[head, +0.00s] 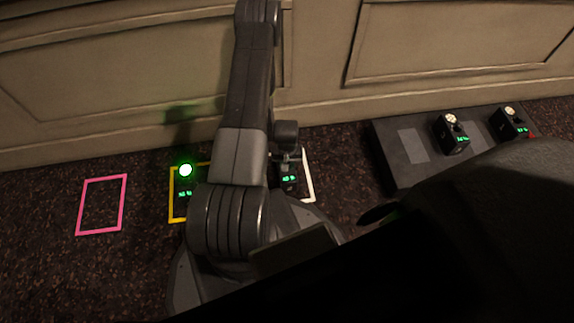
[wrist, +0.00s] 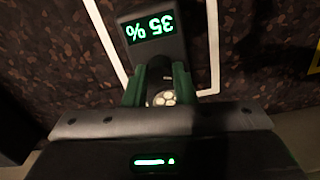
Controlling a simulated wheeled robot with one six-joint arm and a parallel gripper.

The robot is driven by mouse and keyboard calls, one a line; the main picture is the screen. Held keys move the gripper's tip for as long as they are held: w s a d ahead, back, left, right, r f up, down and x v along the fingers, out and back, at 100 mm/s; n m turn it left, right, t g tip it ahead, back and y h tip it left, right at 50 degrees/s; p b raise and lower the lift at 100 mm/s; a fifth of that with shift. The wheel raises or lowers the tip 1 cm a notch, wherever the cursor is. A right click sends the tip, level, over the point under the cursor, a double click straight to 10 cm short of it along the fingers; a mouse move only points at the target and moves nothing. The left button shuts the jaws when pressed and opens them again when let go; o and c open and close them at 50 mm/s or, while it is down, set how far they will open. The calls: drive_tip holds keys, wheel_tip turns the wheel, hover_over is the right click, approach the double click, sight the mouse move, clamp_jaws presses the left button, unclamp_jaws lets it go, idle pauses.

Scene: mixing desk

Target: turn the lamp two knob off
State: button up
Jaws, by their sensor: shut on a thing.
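A small dark module (head: 289,180) with a green display stands inside a white floor outline. In the wrist view its display (wrist: 150,29) appears upside down and seems to read 35 %. My gripper (wrist: 160,88) is over this module, its two fingers shut on its pale-topped knob (wrist: 163,98). In the head view my gripper (head: 288,158) is partly behind my arm. Another module (head: 186,193) with a green display stands in a yellow outline, with a bright green light at its top. I cannot read any label naming lamp two.
A pink outline (head: 80,208) on the dark carpet at the left is empty. A dark grey box (head: 400,175) at the right carries two more modules with pale-topped knobs (head: 451,119). A panelled wall (head: 110,70) runs close behind.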

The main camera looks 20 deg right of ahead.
drive_tip(key=shift+n+b, duration=0.3)
drive_tip(key=shift+n, duration=0.6)
drive_tip(key=o, duration=1)
wheel_tip(320, 180, up, 14)
drive_tip(key=p, duration=0.4)
drive_tip(key=shift+p, duration=0.35)
drive_tip(key=shift+f, duration=0.15)
